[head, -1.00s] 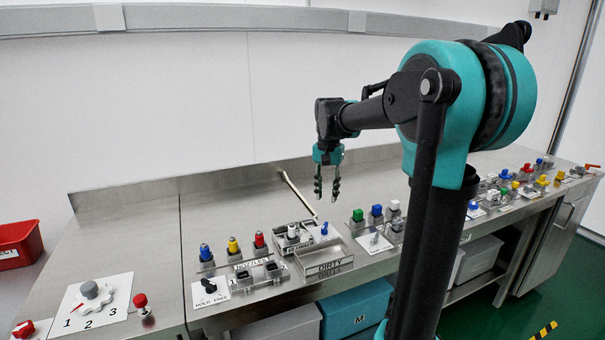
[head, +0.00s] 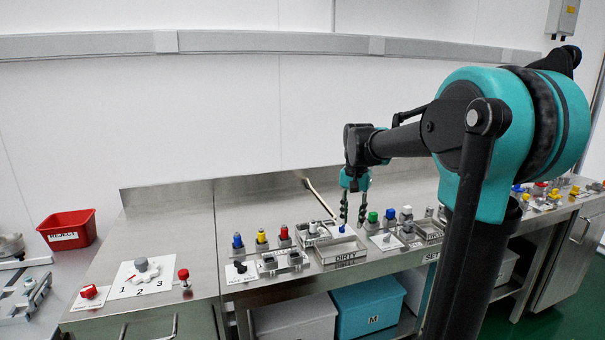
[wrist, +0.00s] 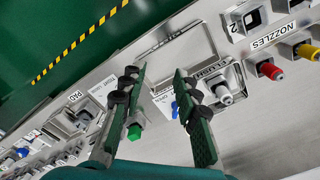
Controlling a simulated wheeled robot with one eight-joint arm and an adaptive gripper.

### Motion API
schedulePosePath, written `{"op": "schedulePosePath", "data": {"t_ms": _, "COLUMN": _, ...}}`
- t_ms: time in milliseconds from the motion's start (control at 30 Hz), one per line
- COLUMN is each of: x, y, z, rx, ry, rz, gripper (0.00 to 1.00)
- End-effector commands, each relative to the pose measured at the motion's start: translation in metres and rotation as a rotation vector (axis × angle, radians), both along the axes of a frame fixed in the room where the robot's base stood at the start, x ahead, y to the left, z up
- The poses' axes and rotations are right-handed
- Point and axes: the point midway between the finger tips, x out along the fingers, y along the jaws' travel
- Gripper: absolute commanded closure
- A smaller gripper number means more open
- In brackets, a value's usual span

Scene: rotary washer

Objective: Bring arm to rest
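My gripper (head: 354,206) hangs fingers down above the steel bench (head: 180,230), near the DIRTY tray (head: 341,250). Its two fingers are apart with nothing between them, and the wrist view also shows the open gripper (wrist: 155,95). My arm reaches in from the right, bent at the elbow, clear of the bench top.
Blue, yellow and red nozzles (head: 261,238) stand left of the tray. A numbered dial plate (head: 142,277) and a red button (head: 184,276) are at the left end. A red REJECT bin (head: 67,229) is further left. Coloured parts line the right side. The back of the bench is mostly clear.

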Motion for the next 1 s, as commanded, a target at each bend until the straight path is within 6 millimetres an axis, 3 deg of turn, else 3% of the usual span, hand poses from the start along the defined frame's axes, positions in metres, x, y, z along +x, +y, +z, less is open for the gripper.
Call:
{"op": "schedulePosePath", "data": {"t_ms": 267, "x": -0.028, "y": -0.009, "z": -0.029, "rx": 0.001, "ry": -0.054, "rz": 0.069, "gripper": 0.69}}
{"op": "schedulePosePath", "data": {"t_ms": 467, "x": -0.064, "y": -0.017, "z": -0.063, "rx": -0.005, "ry": -0.117, "rz": 0.15, "gripper": 0.69}}
{"op": "schedulePosePath", "data": {"t_ms": 567, "x": -0.09, "y": -0.023, "z": -0.087, "rx": -0.012, "ry": -0.159, "rz": 0.206, "gripper": 0.69}}
{"op": "schedulePosePath", "data": {"t_ms": 800, "x": -0.176, "y": -0.036, "z": -0.158, "rx": -0.057, "ry": -0.288, "rz": 0.372, "gripper": 0.69}}
{"op": "schedulePosePath", "data": {"t_ms": 1000, "x": -0.211, "y": -0.04, "z": -0.186, "rx": -0.084, "ry": -0.34, "rz": 0.444, "gripper": 0.69}}
